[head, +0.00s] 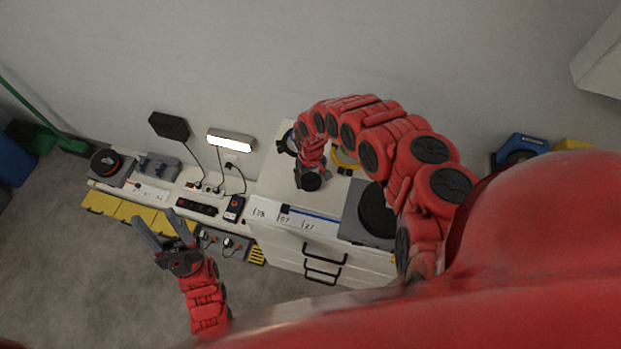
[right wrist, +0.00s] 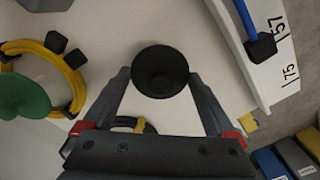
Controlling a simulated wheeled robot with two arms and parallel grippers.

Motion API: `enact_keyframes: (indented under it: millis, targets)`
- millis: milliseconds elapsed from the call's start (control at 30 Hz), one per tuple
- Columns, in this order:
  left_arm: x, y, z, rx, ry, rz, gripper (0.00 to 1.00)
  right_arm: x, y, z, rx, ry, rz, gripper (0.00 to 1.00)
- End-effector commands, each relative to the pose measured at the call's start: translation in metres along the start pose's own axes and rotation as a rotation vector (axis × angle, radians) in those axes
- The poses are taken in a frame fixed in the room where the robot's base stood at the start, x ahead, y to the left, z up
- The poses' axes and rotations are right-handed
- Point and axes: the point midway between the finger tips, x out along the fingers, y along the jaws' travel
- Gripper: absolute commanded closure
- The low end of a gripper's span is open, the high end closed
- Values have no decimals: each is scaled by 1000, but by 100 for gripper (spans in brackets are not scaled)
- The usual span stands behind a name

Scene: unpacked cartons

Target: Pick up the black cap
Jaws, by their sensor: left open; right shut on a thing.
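The black cap (right wrist: 160,72) is a round, hollow black piece between the fingertips of my right gripper (right wrist: 160,78) in the right wrist view. The fingers are shut on its two sides. In the head view, the cap (head: 312,182) shows as a dark disc at the tip of my right gripper (head: 304,177), over the white cabinet top. I cannot tell whether it touches the surface below. My left gripper (head: 155,217) is open and empty, in front of the low bench at the left.
A yellow ring (right wrist: 70,67) with black blocks and a green piece (right wrist: 22,97) lie near the cap. A numbered strip with a blue bar (right wrist: 246,18) runs beside it. A large black disc (head: 377,212) is to the right. A lamp (head: 231,139) stands behind the bench.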

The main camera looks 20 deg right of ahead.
Motion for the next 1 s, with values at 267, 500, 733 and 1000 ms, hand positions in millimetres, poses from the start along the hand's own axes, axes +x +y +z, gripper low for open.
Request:
enact_keyframes:
  millis: [267, 500, 733, 1000]
  targets:
    - [-13, 1, 2, 0, 0, 0, 50, -29, 4, 0, -1, 1, 8, 71]
    - [-1, 0, 0, 0, 0, 0, 50, -35, -22, 32, 1, 1, 3, 71]
    - [5, 0, -1, 0, 0, 0, 50, -36, -41, 56, -2, 3, 3, 71]
    - [49, -2, -8, 0, 0, 0, 50, -47, -73, 98, -1, -5, 1, 71]
